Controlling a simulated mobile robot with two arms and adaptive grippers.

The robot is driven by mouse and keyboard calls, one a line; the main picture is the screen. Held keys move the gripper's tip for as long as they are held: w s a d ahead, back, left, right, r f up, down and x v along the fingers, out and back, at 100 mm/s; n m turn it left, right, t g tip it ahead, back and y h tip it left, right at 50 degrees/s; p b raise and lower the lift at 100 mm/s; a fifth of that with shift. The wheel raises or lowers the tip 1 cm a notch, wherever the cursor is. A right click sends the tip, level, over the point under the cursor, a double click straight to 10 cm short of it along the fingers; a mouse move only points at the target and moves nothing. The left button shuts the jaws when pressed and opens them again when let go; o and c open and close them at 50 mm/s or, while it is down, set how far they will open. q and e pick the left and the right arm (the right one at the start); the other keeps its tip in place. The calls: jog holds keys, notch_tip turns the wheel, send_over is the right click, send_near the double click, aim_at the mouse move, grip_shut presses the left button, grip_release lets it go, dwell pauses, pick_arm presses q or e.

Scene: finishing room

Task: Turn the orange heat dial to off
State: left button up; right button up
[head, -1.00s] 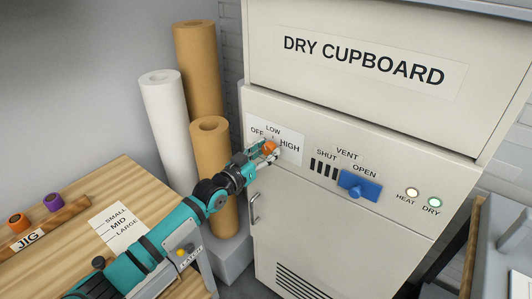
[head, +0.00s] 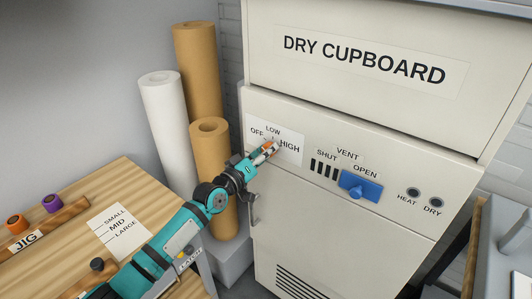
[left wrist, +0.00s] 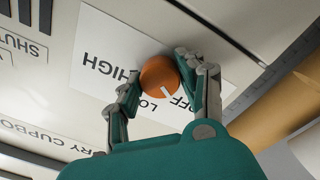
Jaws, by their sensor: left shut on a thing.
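The orange heat dial (head: 267,146) is on a white label plate at the upper left of the dry cupboard's panel, marked OFF, LOW and HIGH. My left gripper (head: 265,151) is at the dial, shut on it, and mostly hides it in the head view. The left wrist view shows the dial (left wrist: 158,75) upside down between my two fingers. Its white mark lies on the side by the OFF and LOW words. My right gripper is not in view.
A blue vent handle (head: 360,187) is right of the dial, beside OPEN. The heat lamp (head: 412,192) and dry lamp (head: 435,205) are dark. Paper rolls (head: 212,165) stand left of the cupboard (head: 300,215). A wooden bench (head: 60,240) is at the lower left.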

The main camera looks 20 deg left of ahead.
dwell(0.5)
pick_arm(q)
jog(key=o, duration=1.2)
jog(key=v, duration=1.2)
jog(key=shift+f, duration=0.1)
